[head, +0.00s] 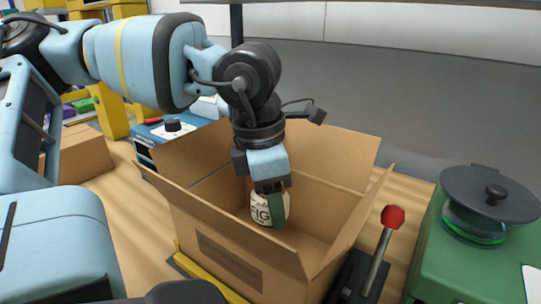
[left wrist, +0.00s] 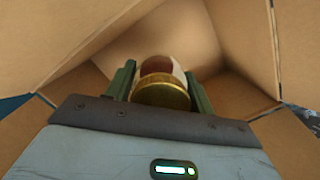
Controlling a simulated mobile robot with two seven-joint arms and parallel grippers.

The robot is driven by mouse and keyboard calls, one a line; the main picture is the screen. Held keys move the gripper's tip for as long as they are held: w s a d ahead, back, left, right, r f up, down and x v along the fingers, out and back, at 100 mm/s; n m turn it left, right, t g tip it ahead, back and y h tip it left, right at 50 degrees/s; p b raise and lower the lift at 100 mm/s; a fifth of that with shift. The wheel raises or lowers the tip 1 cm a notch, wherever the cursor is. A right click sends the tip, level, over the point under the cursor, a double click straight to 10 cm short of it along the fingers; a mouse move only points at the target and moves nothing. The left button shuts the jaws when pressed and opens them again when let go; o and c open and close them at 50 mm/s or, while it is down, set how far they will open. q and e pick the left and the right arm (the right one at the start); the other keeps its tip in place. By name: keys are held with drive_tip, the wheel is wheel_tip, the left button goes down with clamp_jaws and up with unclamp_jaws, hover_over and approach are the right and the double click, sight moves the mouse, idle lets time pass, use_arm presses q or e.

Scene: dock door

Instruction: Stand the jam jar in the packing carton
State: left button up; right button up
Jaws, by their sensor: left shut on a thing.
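The jam jar (head: 261,209) has a pale label with dark lettering that reads "FIG". In the left wrist view its gold lid (left wrist: 162,92) faces the camera between two green fingers. My left gripper (head: 275,205) points down into the packing carton and is shut on the jar. The packing carton (head: 230,262) is brown cardboard with its flaps open. The jar is inside the carton's walls and looks about upright; I cannot tell whether its base touches the carton floor. My right gripper is not in view.
A lever with a red knob (head: 392,216) stands close to the carton's right side. A green unit (head: 455,262) with a dark round-lidded pot (head: 489,194) is further right. Another cardboard box (head: 84,155) and a blue device (head: 172,130) are at the left and behind.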

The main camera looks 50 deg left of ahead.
use_arm(q)
wheel_tip(320, 180, down, 4)
drive_tip(key=shift+w+r, duration=0.1)
drive_tip(key=shift+f+b, duration=0.3)
drive_tip(key=shift+f, duration=1.65)
drive_tip(key=shift+f, duration=0.1)
drive_tip(key=shift+f, duration=0.15)
drive_tip(key=o, duration=1.2)
drive_tip(key=shift+c, duration=0.2)
